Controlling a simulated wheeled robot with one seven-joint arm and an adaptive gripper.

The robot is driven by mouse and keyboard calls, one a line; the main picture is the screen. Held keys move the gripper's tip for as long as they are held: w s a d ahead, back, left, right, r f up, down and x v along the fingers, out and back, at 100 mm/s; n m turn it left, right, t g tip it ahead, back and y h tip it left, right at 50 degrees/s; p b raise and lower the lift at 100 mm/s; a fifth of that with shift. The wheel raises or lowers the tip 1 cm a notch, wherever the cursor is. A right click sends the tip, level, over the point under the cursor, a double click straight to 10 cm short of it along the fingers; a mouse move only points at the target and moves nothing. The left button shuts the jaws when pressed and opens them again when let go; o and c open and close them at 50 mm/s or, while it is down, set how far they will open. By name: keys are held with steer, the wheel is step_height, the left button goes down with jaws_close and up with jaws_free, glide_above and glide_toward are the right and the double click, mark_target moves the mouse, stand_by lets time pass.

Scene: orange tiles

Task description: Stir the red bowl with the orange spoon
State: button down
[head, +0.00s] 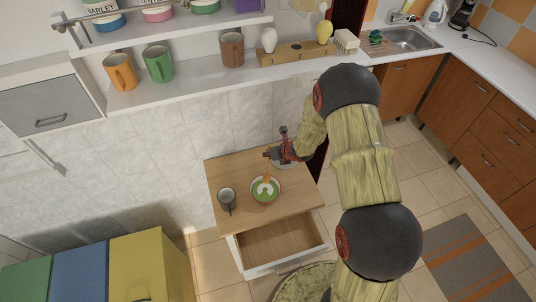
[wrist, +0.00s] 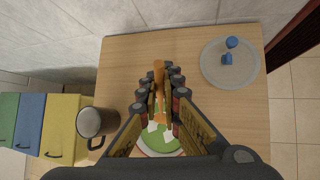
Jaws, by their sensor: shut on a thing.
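My gripper (head: 275,156) is shut on an orange spoon (head: 267,174) above the small wooden table. In the wrist view the spoon (wrist: 158,72) stands between the fingers of my gripper (wrist: 159,84), its upper end sticking out past them. In the wrist view the fingers partly hide the bowl (wrist: 158,148).
A dark grey mug (head: 227,200) stands left of the bowl. A grey plate (wrist: 213,80) with a blue object (wrist: 229,50) lies to the right in the wrist view. The table's drawer (head: 281,246) is open at the front. Mugs stand on the wall shelf (head: 190,82).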

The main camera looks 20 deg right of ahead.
steer(key=shift+s+a+f+b, duration=0.2)
steer(key=shift+s+f+b, duration=0.2)
steer(key=shift+f+b, duration=0.75)
steer(key=shift+s+a+f+b, duration=0.3)
steer(key=shift+f+b, duration=0.5)
steer(key=shift+b, duration=0.65)
steer(key=shift+s+a+f+b, duration=0.15)
steer(key=shift+s+f+b, duration=0.3)
steer(key=shift+f+b, duration=0.7)
steer(key=shift+r, duration=0.15)
steer(key=shift+d, duration=0.15)
